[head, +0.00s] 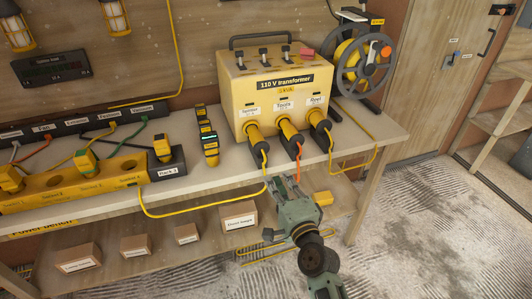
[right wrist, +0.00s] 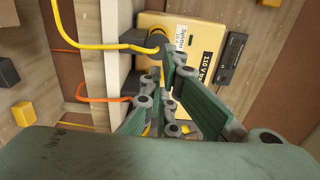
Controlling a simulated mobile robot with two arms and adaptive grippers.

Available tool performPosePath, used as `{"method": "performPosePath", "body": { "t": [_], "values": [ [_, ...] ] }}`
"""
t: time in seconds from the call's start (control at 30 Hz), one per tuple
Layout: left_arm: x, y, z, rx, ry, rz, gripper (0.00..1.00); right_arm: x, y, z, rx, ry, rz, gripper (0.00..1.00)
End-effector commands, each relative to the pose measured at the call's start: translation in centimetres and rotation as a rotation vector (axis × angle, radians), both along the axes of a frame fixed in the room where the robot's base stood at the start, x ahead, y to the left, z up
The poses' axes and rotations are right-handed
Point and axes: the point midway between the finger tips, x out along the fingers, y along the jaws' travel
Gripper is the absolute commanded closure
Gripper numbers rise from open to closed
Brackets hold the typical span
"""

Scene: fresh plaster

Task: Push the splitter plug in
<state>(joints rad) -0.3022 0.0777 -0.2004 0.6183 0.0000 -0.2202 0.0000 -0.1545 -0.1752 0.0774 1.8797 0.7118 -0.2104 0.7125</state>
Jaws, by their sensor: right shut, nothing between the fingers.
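The yellow 110 V transformer (head: 262,100) stands on the bench, with three labelled outlets on its front. The splitter plug (head: 256,143), dark with a yellow cable, is at the leftmost outlet; how deep it sits cannot be told. In the right wrist view the splitter plug (right wrist: 140,40) shows beside the splitter label (right wrist: 181,40), partly behind a finger. My right gripper (head: 284,184) is shut and empty, below and in front of the plugs, apart from the splitter plug. Its fingers (right wrist: 170,77) also show in the right wrist view. My left gripper is not in view.
Two neighbouring plugs sit right of it: the middle plug (head: 294,139) with an orange cable and the right plug (head: 322,128) with a yellow one. Cables hang over the bench edge near my gripper.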

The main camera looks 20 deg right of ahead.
Motion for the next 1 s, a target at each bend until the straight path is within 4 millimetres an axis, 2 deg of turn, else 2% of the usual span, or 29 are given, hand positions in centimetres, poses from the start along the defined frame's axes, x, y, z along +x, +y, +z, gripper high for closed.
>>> {"method": "performPosePath", "body": {
  "t": [0.1,0.3,0.5,0.7,1.0],
  "values": [
    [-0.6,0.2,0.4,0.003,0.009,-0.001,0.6,2.6,0.1,0.3,-0.001,-0.003,0.0,1.0],
    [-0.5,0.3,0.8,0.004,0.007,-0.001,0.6,7.0,0.2,0.2,-0.004,-0.001,0.0,1.0],
    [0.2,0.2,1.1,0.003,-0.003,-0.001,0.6,10.2,0.3,0.1,-0.005,0.0,0.0,1.0],
    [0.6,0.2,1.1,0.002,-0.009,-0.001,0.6,11.7,0.4,0.0,-0.004,0.001,0.001,1.0],
    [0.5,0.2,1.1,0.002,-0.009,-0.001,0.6,11.9,0.4,0.0,-0.004,0.001,0.0,1.0]
  ]
}}
